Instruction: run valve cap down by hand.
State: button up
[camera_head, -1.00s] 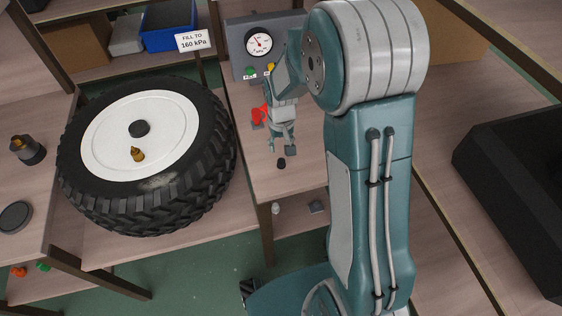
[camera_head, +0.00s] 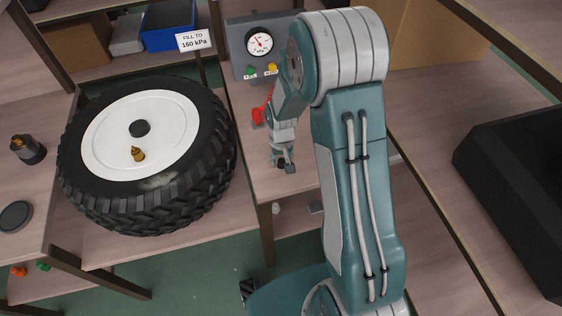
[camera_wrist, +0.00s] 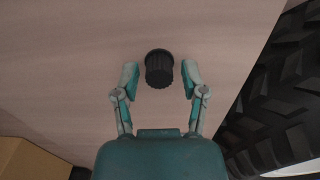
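The black valve cap (camera_wrist: 159,69) stands on the wooden shelf surface in the wrist view, between the two fingertips with a gap on each side. My gripper (camera_wrist: 159,80) is open around it; no finger touches the cap in that view. In the head view my gripper (camera_head: 283,163) points down over the bench right of the wheel, and the cap is mostly hidden behind it. The wheel (camera_head: 90,207) lies flat with a black hub and a brass valve stem (camera_head: 137,154) on its white disc.
A gauge panel (camera_head: 238,45) with a dial stands behind my arm, and a red item (camera_head: 258,116) lies beside the gripper. A dark fitting with a brass top (camera_head: 27,149) and a dark disc (camera_head: 15,216) sit on the left shelf. A black bin (camera_head: 520,190) is at right.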

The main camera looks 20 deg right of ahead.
aim_at(281, 160)
grip_shut()
jog(key=shift+r, duration=0.15)
jog(key=shift+r, duration=2.2)
